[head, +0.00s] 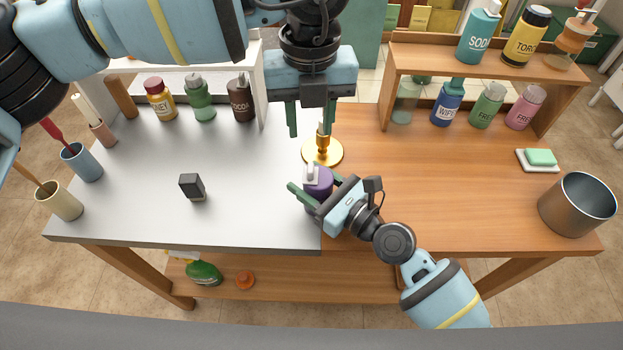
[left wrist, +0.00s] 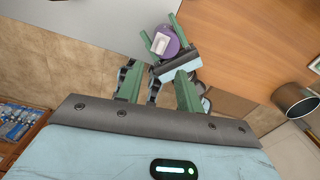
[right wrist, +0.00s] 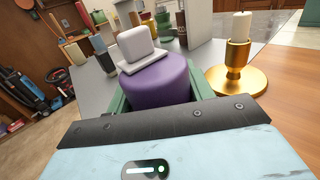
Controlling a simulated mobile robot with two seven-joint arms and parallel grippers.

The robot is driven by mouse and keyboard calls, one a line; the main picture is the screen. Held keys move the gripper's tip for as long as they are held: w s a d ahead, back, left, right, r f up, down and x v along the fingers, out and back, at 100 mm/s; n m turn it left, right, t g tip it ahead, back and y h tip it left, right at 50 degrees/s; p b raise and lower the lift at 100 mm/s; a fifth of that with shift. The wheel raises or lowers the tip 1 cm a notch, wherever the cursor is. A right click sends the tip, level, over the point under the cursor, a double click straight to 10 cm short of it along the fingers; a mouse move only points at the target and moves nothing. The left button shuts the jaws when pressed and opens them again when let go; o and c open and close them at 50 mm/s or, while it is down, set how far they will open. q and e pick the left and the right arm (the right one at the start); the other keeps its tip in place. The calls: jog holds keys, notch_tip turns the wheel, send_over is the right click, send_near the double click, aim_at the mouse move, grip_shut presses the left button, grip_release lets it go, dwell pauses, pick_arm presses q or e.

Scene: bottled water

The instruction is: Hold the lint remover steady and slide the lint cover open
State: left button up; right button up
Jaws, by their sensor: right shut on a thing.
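The purple lint remover (head: 321,184) stands on the table near the seam of its grey and wooden parts. Its white lint cover (head: 311,174) sits on top. In the right wrist view the purple body (right wrist: 158,84) fills the space between the green fingers, with the white cover (right wrist: 138,47) above it. My right gripper (head: 306,200) is shut on the purple body. My left gripper (head: 308,130) is above and behind it, pointing down, open and empty, near the candlestick in the picture. The left wrist view shows the lint remover (left wrist: 171,41) beyond the open left fingers (left wrist: 158,88).
A gold candlestick (head: 322,152) stands just behind the lint remover. A small dark box (head: 192,186) lies on the clear grey area at left. Bottles and a shelf (head: 480,66) line the back. A metal pot (head: 577,205) and soap dish (head: 538,160) stand at right.

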pick_arm(q)
jog(key=shift+f, duration=0.1)
jog(key=c, duration=0.3)
jog(key=shift+s+f+h, duration=0.15)
jog(key=shift+h, duration=0.15)
jog(key=c, duration=0.3)
jog(key=shift+s+a+f+g+h, duration=0.1)
jog(key=shift+f+g+h, duration=0.15)
jog(key=shift+g+h, duration=0.2)
grip_shut()
jog(key=shift+s+a+f+m+g+h, duration=0.1)
jog(key=shift+a+f+m+g+h, duration=0.1)
jog(key=shift+f+m+g+h, duration=0.2)
jog(key=w+a+f+m+t+h, duration=0.1)
jog(key=a+f+h, duration=0.2)
jog(key=a+h, duration=0.6)
jog(key=shift+w+a+f+h, duration=0.2)
jog(key=shift+a+h, duration=0.15)
jog(key=shift+a, duration=3.1)
